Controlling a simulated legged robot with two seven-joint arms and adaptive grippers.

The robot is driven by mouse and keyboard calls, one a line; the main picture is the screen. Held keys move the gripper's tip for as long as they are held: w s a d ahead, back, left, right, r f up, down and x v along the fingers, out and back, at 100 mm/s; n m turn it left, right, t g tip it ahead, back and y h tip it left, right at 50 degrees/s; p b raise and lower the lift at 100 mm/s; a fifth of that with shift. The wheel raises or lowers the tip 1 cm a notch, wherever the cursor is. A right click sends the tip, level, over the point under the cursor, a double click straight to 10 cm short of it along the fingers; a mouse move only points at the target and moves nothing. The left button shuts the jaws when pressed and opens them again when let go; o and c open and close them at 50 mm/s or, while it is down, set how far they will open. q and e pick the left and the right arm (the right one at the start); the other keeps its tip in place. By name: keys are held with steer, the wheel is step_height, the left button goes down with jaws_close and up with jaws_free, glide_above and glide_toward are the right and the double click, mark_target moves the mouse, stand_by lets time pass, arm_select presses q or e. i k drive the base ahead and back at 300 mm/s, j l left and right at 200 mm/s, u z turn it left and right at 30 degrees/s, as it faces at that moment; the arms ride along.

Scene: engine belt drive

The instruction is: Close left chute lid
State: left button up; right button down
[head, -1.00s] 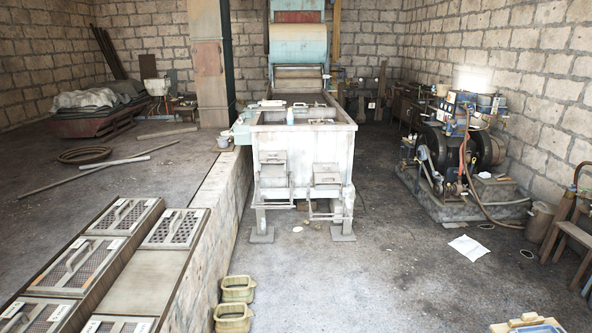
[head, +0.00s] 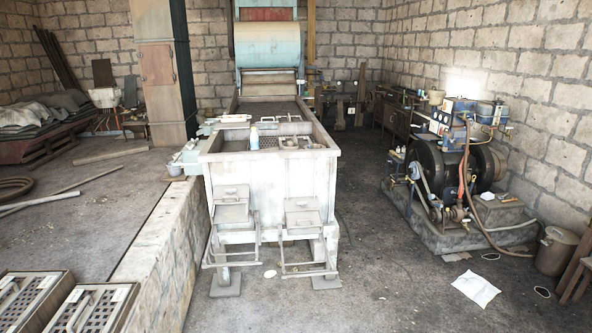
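A pale, worn metal tank (head: 270,180) stands on legs ahead of me, with two small chutes low on its front. The left chute (head: 231,212) sticks out below a small flat lid (head: 231,192) with a handle. I cannot tell for sure how far this lid stands open. The right chute (head: 303,219) has a similar lid (head: 301,203), set slightly lower. Neither of my grippers is in view, and nothing of mine touches the chutes.
An engine (head: 455,170) stands on a block at right. White paper (head: 476,289) lies on the floor. The floor before the tank is mostly clear.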

mark_target(237, 201)
steer(key=i+u, duration=0.2)
steer(key=i, duration=0.3)
steer(key=i+l+u, duration=0.15)
steer(key=i, duration=0.35)
steer(key=i+l+u, duration=0.2)
steer(key=i, duration=0.25)
